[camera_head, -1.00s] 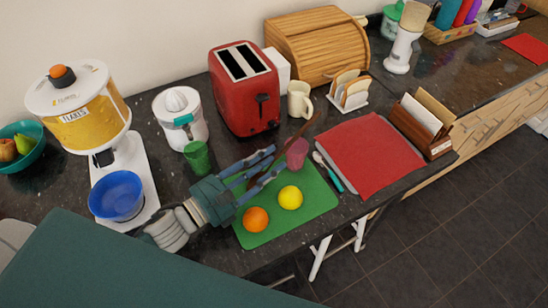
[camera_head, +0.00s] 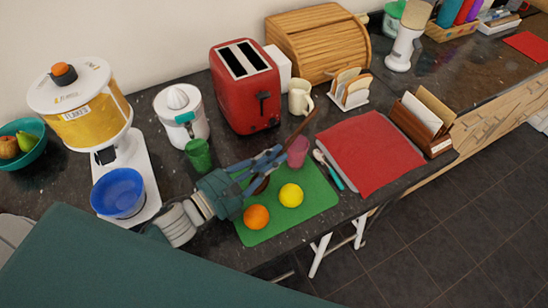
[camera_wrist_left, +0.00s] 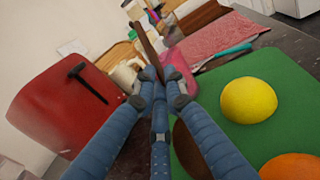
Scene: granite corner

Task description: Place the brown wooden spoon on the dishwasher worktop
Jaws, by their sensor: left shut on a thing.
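The brown wooden spoon (camera_head: 300,128) slants over the green cutting board (camera_head: 312,213), its handle pointing up and to the right. My left gripper (camera_head: 280,156) is shut on the spoon's handle. In the left wrist view the handle (camera_wrist_left: 148,45) rises from between the blue fingertips (camera_wrist_left: 160,92). The dark brown bowl of the spoon (camera_wrist_left: 190,148) shows low, partly hidden behind a finger. I cannot tell whether the bowl touches the board. The dark speckled worktop (camera_head: 290,256) runs under all this. My right gripper is not in view.
A yellow lemon (camera_head: 291,195) and an orange (camera_head: 256,217) lie on the board. A pink cup (camera_head: 298,151) stands close to the fingertips. A green cup (camera_head: 199,154), red toaster (camera_head: 245,95) and cream mug (camera_head: 300,98) stand behind. A red cloth (camera_head: 368,155) lies right.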

